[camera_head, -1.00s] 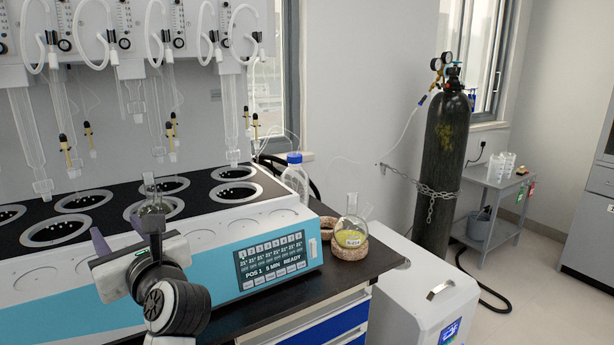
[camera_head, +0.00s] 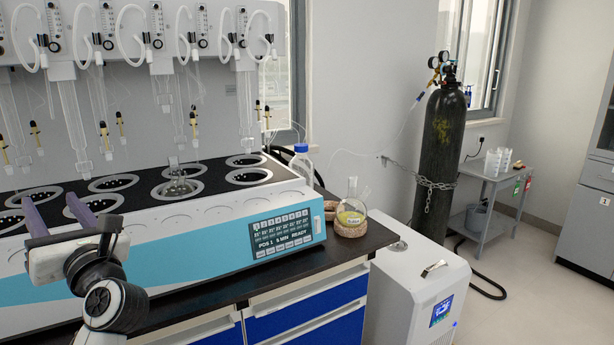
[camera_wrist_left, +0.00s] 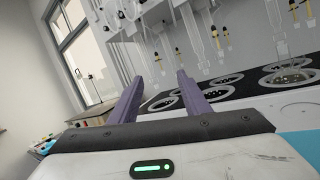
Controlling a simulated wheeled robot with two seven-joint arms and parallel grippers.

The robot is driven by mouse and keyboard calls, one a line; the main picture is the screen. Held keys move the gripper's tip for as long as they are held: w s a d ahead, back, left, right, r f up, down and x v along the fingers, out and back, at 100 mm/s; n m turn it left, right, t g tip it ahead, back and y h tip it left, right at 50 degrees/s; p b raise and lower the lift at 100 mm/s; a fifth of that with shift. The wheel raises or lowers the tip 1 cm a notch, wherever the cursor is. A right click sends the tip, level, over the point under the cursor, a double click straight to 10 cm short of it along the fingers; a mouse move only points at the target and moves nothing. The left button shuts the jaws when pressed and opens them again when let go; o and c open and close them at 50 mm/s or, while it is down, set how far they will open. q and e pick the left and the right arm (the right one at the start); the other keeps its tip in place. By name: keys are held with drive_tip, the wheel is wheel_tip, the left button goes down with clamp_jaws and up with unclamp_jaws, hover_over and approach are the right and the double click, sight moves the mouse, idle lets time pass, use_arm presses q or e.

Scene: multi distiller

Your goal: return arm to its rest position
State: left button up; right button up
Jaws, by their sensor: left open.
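My left gripper (camera_head: 58,212) is at the lower left in the head view, in front of the distiller. Its two purple fingers are apart with nothing between them. They also show in the left wrist view (camera_wrist_left: 157,100), pointing toward the wells and hanging glassware. The distiller (camera_head: 160,236) is a long white and blue unit with a black top of round wells. A clear glass flask (camera_head: 179,183) sits in one front well, apart from my gripper. My right gripper is not in view.
Glass tubes hang above the wells. A chained gas cylinder (camera_head: 438,155) and a white chiller (camera_head: 412,290) stand to the right.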

use_arm(q)
drive_tip(key=s+a+r+m+y, duration=0.2)
drive_tip(key=s+a+r+y, duration=0.2)
drive_tip(key=a+r, duration=0.4)
drive_tip(key=w+d+f+m+t+h, duration=0.1)
drive_tip(key=d+f+m+t+h, duration=0.4)
drive_tip(key=d+f+m+h, duration=0.9)
drive_tip(key=w+d+f+m+t+h, duration=0.1)
drive_tip(key=d+f+m+t+h, duration=0.7)
drive_tip(key=m, duration=1.1)
drive_tip(key=s+d+f+m+g+h, duration=0.15)
drive_tip(key=s+f+m+g, duration=0.25)
drive_tip(key=f, duration=0.4)
drive_tip(key=s+d+f+m+g+h, duration=0.1)
drive_tip(key=s+d+f+m+g, duration=0.1)
drive_tip(key=s+f+m+g, duration=0.45)
drive_tip(key=s+d+f+m+g+h, duration=0.1)
drive_tip(key=d+f+g+h, duration=0.1)
drive_tip(key=f, duration=0.8)
drive_tip(key=s+a+f+m+g+y, duration=0.4)
drive_tip(key=s+f+m+g, duration=0.1)
drive_tip(key=s+f, duration=0.8)
drive_tip(key=d+r+n+h, duration=0.1)
drive_tip(key=d+n, duration=0.4)
drive_tip(key=d, duration=0.7)
drive_tip(key=shift+r+t, duration=0.25)
drive_tip(key=shift+t, duration=0.1)
